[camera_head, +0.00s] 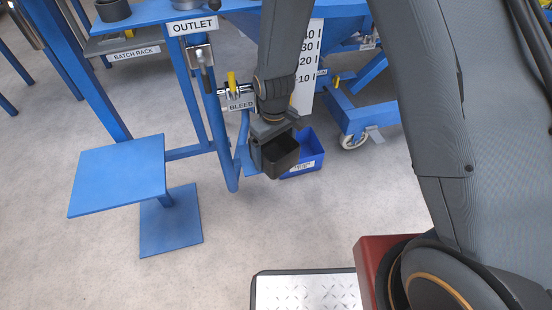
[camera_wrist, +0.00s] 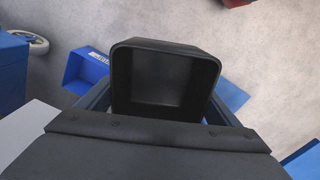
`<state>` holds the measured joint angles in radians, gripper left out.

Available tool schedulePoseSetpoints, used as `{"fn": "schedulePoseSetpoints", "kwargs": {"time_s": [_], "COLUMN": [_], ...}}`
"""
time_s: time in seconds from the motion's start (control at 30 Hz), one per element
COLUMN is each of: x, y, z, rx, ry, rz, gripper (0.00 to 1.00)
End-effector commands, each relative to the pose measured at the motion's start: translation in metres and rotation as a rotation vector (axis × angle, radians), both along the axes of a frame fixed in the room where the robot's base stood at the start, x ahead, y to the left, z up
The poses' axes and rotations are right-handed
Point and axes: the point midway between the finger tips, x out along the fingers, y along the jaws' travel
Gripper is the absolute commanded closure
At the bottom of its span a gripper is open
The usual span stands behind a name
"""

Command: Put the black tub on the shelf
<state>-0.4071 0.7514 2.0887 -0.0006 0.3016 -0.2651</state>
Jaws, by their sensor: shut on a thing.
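The black tub (camera_head: 281,158) is an open, square-mouthed container, held in the air near the middle of the head view. My gripper (camera_head: 272,132) is shut on it from above. In the wrist view the tub (camera_wrist: 165,78) sits between the two fingers of my gripper (camera_wrist: 160,108), and its inside looks empty. I cannot tell which surface is the shelf. A grey rack (camera_head: 108,42) labelled BATCH RACK is at the upper left. A flat blue platform (camera_head: 118,175) on a post stands at the left, its top bare.
A blue bin (camera_head: 303,155) is just behind and right of the tub; it also shows in the wrist view (camera_wrist: 86,70). A blue frame post (camera_head: 218,130), a yellow-handled BLEED valve (camera_head: 233,84) and the OUTLET valve (camera_head: 203,58) are left of my arm. The floor in front is clear.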

Motion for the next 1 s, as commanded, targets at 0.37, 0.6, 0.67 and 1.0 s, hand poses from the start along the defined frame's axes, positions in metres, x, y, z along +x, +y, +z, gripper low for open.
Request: {"fn": "schedulePoseSetpoints", "kwargs": {"time_s": [0.37,0.6,0.67,1.0], "x": [0.000,-0.001,-0.001,-0.001], "y": [0.000,0.000,0.000,0.000], "z": [-0.029,-0.032,-0.031,-0.025], "rx": [0.000,0.000,0.000,0.001], "ry": [0.000,0.000,0.000,-0.001], "rz": [0.000,0.000,0.000,0.000], "gripper": [0.42,0.11,0.01,0.00]}}
